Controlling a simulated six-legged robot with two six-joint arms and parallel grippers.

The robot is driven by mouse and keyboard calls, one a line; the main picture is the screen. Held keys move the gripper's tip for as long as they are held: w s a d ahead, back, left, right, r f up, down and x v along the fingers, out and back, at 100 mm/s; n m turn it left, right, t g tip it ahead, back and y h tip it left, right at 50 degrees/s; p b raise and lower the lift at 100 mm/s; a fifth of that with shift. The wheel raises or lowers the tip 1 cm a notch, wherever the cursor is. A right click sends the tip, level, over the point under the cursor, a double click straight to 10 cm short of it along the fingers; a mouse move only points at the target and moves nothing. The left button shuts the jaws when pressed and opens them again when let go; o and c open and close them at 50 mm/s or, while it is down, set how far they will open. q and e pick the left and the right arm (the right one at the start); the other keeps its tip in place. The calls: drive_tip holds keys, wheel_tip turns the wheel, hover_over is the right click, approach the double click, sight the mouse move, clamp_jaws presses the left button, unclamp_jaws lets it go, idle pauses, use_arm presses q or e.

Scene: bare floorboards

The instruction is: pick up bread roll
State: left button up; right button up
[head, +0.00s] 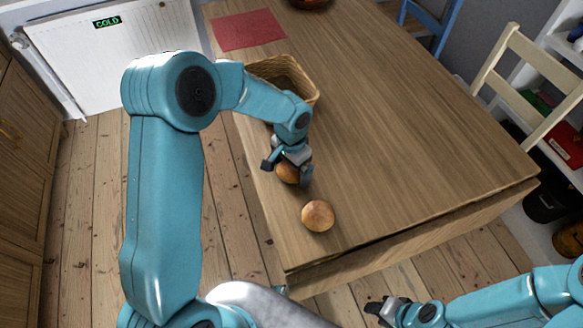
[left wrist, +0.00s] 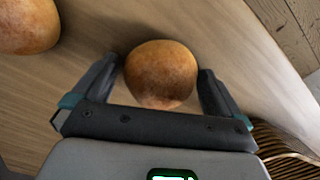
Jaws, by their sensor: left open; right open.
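A round brown bread roll (head: 288,174) lies on the wooden table under my left gripper (head: 286,174), partly hidden by it in the head view. In the left wrist view this roll (left wrist: 160,74) sits between the two open fingers of my left gripper (left wrist: 158,85). A second bread roll (head: 318,215) lies on the table nearer the front edge, apart from the gripper. It also shows at the upper left of the left wrist view (left wrist: 27,25). My right gripper (head: 380,308) is open and empty, low in front of the table.
A wicker basket (head: 311,88) stands on the table (head: 400,130) behind the left gripper, partly hidden by my arm. A red mat (head: 248,30) lies at the far left end. A wooden chair (head: 535,85) stands at the right. The middle of the tabletop is clear.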

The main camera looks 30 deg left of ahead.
use_arm(q)
drive_tip(key=c, duration=0.8)
